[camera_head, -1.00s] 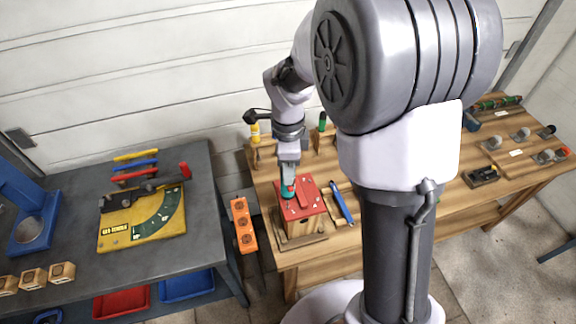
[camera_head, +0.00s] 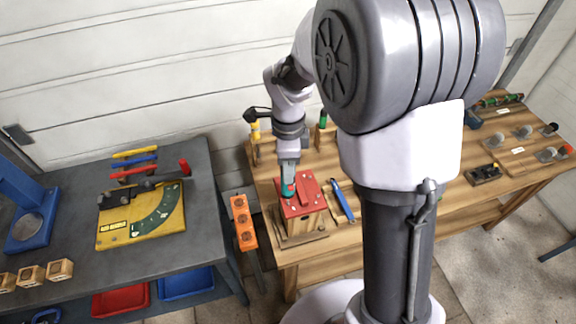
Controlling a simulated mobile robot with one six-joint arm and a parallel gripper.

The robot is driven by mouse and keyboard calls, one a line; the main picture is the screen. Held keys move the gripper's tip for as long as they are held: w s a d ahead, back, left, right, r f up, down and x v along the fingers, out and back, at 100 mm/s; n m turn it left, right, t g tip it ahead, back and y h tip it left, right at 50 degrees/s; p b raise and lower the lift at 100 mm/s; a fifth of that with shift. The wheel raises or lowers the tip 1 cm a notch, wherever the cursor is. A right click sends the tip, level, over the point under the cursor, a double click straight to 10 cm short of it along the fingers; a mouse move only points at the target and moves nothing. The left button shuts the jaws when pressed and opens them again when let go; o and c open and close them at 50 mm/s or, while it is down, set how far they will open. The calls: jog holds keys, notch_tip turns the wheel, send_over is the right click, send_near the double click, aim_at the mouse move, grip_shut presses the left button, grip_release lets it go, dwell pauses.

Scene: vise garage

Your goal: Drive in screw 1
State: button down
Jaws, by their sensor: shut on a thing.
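My gripper (camera_head: 289,178) points down over the red-topped wooden box (camera_head: 307,203) on the wooden bench. It is shut on a teal-handled tool (camera_head: 288,190), likely a screwdriver. The tool stands roughly upright at the left part of the red top. Its tip and the screw under it are too small or hidden to tell. Small light spots on the red top may be screws, but I cannot tell which is screw 1.
A blue tool (camera_head: 342,199) lies right of the box. An orange block with round holes (camera_head: 244,222) is at the bench's left side. A tool rack (camera_head: 322,138) stands behind. A grey table (camera_head: 75,200) with a yellow gauge board (camera_head: 141,217) is at left.

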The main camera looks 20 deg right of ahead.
jog(key=shift+f+b, duration=0.75)
jog(key=shift+b, duration=0.7)
dwell(2.4)
jog(key=shift+r, duration=0.15)
notch_tip(320, 180, up, 7)
jog(key=p, duration=0.5)
dwell(0.5)
